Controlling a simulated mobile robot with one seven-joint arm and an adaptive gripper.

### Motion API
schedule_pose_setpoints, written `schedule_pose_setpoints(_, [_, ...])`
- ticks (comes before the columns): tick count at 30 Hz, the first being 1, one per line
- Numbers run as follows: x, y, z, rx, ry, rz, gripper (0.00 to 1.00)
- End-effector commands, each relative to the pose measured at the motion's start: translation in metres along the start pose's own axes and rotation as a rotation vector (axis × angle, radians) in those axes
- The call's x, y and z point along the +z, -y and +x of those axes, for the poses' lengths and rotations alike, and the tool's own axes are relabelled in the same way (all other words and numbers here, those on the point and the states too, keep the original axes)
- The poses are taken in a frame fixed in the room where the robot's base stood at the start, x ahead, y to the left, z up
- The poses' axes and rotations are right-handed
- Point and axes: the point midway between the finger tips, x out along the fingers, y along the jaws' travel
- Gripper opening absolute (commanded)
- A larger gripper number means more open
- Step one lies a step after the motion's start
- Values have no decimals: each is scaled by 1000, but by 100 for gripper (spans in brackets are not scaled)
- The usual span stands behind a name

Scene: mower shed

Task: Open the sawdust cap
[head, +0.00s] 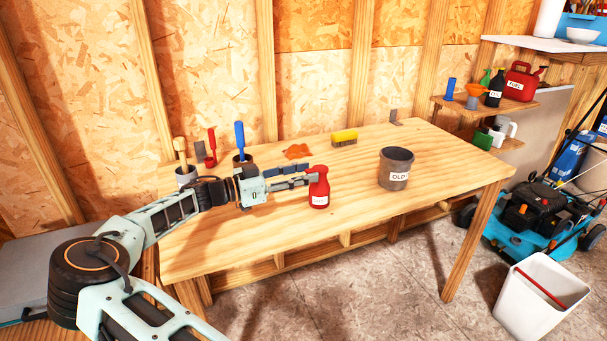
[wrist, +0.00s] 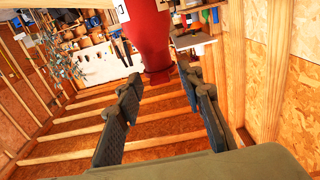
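A red bottle (head: 319,188) with a narrower red top and a white label stands upright near the table's front edge; I cannot read the label. No cap marked sawdust can be made out. My gripper (head: 304,175) is level just left of the bottle's upper part, its fingers pointing at it. In the wrist view the fingers (wrist: 162,76) are apart with nothing gripped between them. The red bottle (wrist: 148,30) shows just beyond the fingertips, at the top middle. Whether a fingertip touches it, I cannot tell.
The wooden table (head: 440,160) holds a grey pot marked OLD (head: 396,168), a yellow brush (head: 344,137), an orange patch (head: 297,151) and tool cups behind my arm. Shelves (head: 490,103), a mower (head: 540,215) and a white bin (head: 540,295) stand right.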

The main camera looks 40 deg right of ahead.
Motion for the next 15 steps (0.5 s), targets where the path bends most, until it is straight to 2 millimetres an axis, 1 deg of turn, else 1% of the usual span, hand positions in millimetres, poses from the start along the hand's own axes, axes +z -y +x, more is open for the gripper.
schedule_pose_setpoints(8, [0,0,2,1,0,0,35])
schedule_pose_setpoints(15, [0,0,2,1,0,0,9])
